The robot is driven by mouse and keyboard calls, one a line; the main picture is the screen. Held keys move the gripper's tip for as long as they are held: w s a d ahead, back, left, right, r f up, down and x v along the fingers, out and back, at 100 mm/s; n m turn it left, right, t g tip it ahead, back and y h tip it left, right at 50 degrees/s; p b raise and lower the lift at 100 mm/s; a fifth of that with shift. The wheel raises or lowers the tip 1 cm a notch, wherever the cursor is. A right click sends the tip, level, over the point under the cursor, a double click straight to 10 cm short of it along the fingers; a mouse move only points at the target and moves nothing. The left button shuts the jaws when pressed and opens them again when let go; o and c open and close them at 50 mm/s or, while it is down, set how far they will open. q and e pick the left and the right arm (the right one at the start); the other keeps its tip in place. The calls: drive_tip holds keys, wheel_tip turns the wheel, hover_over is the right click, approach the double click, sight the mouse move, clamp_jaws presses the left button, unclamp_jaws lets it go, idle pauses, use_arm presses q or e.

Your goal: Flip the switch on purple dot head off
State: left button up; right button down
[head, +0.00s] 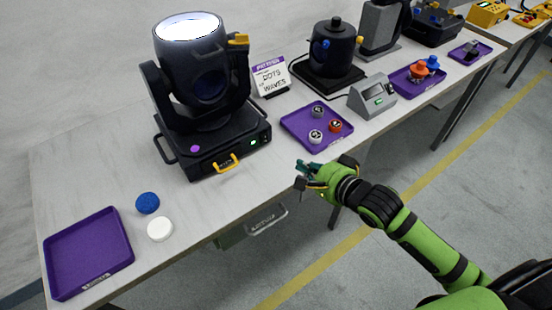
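The purple dot head (190,75) is a large black moving-head lamp at the left of the table, its lens lit white. A purple dot (195,148) marks its base. The base front has a yellow handle (227,163) and a small green-lit switch (253,143) near its right corner. The switch's exact position is too small to tell. My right gripper (302,175), on a green arm, is at the table's front edge, right of and nearer than the base. It looks open and empty, apart from the lamp. My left gripper is not in view.
A purple tray (290,122) with several small round caps lies right of the lamp, beside a grey box (372,97). A sign (270,77) stands behind. An empty purple tray (88,252), blue disc (147,203) and white disc (160,229) lie front left. The table before the base is clear.

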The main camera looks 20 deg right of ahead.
sight(273, 155)
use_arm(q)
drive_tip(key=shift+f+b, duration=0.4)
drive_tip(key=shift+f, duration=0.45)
use_arm(e)
drive_tip(key=shift+s+d+f, duration=0.1)
drive_tip(key=shift+s+d, duration=0.05)
drive_tip(key=shift+s, duration=0.05)
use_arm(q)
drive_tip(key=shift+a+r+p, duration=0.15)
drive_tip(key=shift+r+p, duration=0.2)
use_arm(e)
drive_tip(key=x, duration=0.9)
drive_tip(key=r+x, duration=0.1)
drive_tip(key=x, duration=0.3)
drive_tip(key=shift+w, duration=0.7)
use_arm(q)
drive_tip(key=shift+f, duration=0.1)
use_arm(e)
drive_tip(key=shift+f, duration=0.15)
